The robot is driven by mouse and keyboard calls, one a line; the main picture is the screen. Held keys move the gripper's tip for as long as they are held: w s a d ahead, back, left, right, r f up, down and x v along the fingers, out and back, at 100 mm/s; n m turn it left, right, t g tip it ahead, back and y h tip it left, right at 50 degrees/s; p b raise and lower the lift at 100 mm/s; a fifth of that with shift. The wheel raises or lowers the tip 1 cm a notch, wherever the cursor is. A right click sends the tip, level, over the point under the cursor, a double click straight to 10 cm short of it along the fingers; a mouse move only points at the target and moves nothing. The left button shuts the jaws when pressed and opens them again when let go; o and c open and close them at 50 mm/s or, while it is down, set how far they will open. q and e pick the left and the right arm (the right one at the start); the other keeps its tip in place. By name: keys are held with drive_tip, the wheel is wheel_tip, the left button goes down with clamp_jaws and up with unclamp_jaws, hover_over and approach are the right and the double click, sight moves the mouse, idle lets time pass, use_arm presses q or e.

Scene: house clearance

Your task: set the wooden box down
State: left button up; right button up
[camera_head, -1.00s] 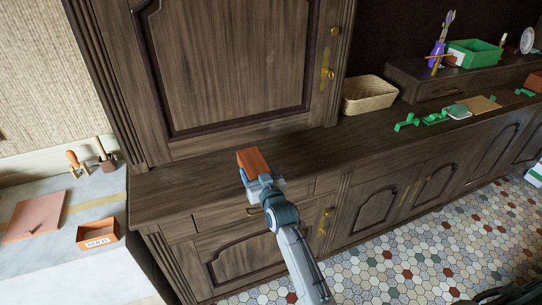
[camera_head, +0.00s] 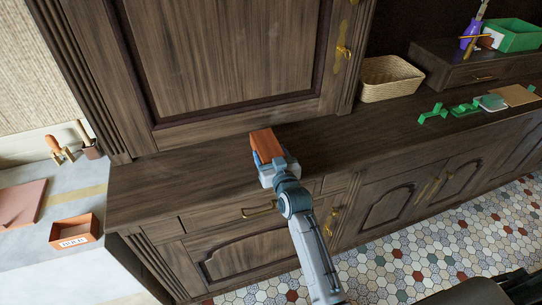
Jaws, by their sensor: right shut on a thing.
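The wooden box (camera_head: 267,142) is a small reddish-brown block. It is at the dark wooden counter (camera_head: 170,181) of the cabinet, in front of the tall cabinet door. My right gripper (camera_head: 268,158) is shut on the box from its near side and hides its lower front. I cannot tell whether the box's underside touches the counter. My left gripper is not in view.
A wicker basket (camera_head: 390,78) stands to the right, with green pieces (camera_head: 433,113) beyond it. An open orange box (camera_head: 75,231) with a label stands on the pale left surface. The counter on both sides of the wooden box is clear.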

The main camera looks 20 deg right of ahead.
drive_tip(key=shift+w+d, duration=0.15)
drive_tip(key=o, duration=1.3)
drive_tip(key=shift+c, duration=0.2)
drive_tip(key=shift+o, duration=0.7)
drive_tip(key=shift+s+r, duration=0.1)
drive_tip(key=shift+s, duration=0.15)
drive_tip(key=shift+w, duration=0.1)
drive_tip(key=shift+s, duration=0.25)
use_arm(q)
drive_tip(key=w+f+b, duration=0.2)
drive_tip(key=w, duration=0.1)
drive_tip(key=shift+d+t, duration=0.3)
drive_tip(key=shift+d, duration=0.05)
use_arm(e)
drive_tip(key=s, duration=1.1)
drive_tip(key=shift+s+r, duration=0.25)
drive_tip(key=shift+r, duration=0.05)
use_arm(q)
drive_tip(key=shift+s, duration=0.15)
use_arm(e)
drive_tip(key=shift+d, duration=0.1)
